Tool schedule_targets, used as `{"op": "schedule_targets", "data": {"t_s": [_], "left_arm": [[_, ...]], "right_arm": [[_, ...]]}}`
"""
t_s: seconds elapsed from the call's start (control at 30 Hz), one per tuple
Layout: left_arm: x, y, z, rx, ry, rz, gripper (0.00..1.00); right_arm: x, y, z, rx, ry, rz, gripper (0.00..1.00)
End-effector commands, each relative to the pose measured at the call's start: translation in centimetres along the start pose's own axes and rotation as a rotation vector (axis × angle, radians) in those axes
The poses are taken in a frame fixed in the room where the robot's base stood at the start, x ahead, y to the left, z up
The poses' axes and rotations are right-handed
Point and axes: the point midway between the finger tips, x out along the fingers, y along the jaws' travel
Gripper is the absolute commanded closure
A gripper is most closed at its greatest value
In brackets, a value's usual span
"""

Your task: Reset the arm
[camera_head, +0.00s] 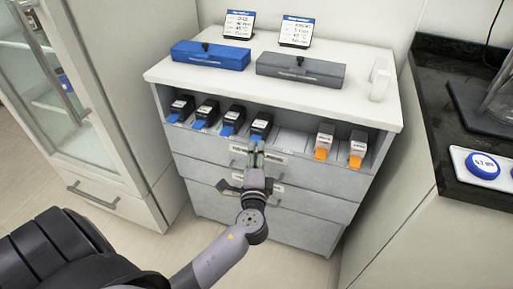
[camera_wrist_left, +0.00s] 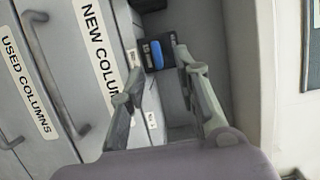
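My left arm reaches up from the bottom of the head view. Its gripper (camera_head: 256,152) is in front of the cabinet's open shelf, near the rightmost blue-tipped black column (camera_head: 261,124). In the left wrist view the two fingers are spread apart with nothing between them. A black and blue column (camera_wrist_left: 157,54) lies beyond the fingertips there; whether they touch it is not clear. My right gripper is not in view.
More blue-tipped columns (camera_head: 206,112) stand left on the shelf, two orange-tipped ones (camera_head: 324,140) right, with an empty stretch between. A blue box (camera_head: 211,56) and grey box (camera_head: 300,69) sit on top. Drawers (camera_wrist_left: 65,75) lie below. A dark counter (camera_head: 440,150) is at right.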

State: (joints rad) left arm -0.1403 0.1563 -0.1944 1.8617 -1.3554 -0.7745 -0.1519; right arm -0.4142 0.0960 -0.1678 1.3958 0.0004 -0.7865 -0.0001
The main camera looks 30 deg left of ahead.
Motion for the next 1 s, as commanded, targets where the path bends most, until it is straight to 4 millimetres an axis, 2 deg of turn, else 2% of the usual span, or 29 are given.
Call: {"op": "schedule_targets", "data": {"t_s": [0.03,0.2,0.4,0.53,0.77,0.87,0.97,1.0], "left_arm": [[-1.3,0.2,0.0,-0.002,0.001,0.005,0.7],[-5.0,0.1,0.0,0.0,0.001,0.004,0.7],[-8.1,0.1,0.0,0.0,0.001,0.002,0.7],[-9.0,0.0,0.0,-0.001,-0.001,0.001,0.7],[-9.2,0.5,0.0,-0.005,0.0,0.013,0.7],[-9.3,3.1,0.1,-0.03,0.001,0.088,0.7],[-9.9,8.6,0.5,-0.087,-0.005,0.244,0.7],[-10.4,11.4,0.7,-0.12,-0.013,0.325,0.7]], "right_arm": [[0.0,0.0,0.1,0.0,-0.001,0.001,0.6],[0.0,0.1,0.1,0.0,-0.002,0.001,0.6],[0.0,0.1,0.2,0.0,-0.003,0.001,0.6],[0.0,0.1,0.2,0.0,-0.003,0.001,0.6],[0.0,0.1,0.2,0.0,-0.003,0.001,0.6],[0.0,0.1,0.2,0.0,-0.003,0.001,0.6],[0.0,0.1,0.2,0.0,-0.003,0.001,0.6],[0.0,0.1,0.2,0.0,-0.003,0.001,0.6]]}}
